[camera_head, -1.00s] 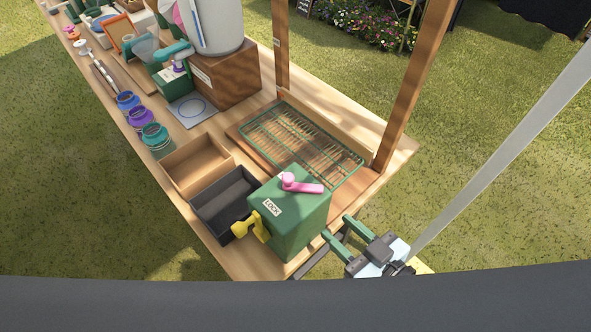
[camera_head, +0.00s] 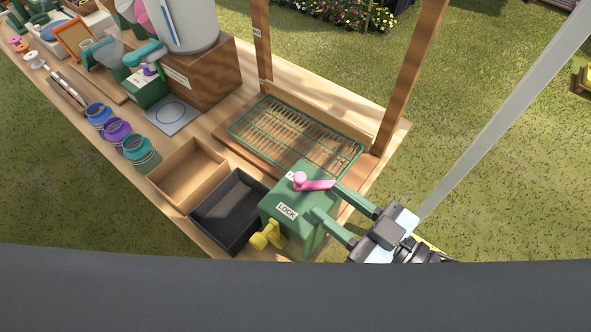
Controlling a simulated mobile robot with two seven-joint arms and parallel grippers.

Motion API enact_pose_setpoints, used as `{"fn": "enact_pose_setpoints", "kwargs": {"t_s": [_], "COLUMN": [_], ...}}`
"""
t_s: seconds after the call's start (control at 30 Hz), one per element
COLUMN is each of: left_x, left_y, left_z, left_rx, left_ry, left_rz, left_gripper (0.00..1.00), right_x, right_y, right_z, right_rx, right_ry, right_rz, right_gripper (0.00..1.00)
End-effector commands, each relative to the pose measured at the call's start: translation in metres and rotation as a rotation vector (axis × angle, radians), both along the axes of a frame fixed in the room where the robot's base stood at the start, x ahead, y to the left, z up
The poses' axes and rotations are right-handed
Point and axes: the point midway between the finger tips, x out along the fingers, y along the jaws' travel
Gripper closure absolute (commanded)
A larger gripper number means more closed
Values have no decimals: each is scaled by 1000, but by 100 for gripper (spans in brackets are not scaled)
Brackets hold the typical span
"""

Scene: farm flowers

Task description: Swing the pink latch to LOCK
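The pink latch (camera_head: 318,185) lies on top of the green box (camera_head: 286,227), with its round knob at the left and its arm pointing right. A white LOCK label (camera_head: 287,211) is on the box's top, nearer the front edge than the latch. Another label by the knob is partly hidden. My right gripper (camera_head: 326,200) is open, with its green fingers reaching in from the right. One finger is at the latch arm's tip and the other is over the box's right side; I cannot tell whether they touch. My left gripper is out of view.
A black tray (camera_head: 227,237) and a wooden tray (camera_head: 180,203) stand to the left. A green wire rack (camera_head: 250,117) lies behind the box. A wooden post (camera_head: 410,75) rises at the table's back right.

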Motion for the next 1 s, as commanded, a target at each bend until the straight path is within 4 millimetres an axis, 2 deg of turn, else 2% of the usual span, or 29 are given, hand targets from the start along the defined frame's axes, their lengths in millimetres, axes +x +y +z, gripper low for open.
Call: {"fn": "enact_pose_setpoints", "kwargs": {"t_s": [0.23, 0.5, 0.7, 1.0], "left_x": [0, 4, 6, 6], "left_y": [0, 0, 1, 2], "left_z": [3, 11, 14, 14], "left_rx": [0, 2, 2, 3], "left_ry": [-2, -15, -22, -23], "left_rz": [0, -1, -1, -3], "left_gripper": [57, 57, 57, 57], "right_x": [8, 34, 48, 51], "right_y": [8, 39, 54, 59], "right_z": [2, 3, 2, 0], "right_rx": [2, 2, 2, -1], "right_ry": [-4, -6, -3, -1], "right_rz": [-3, -1, -1, 0], "right_gripper": [61, 61, 61, 61]}}
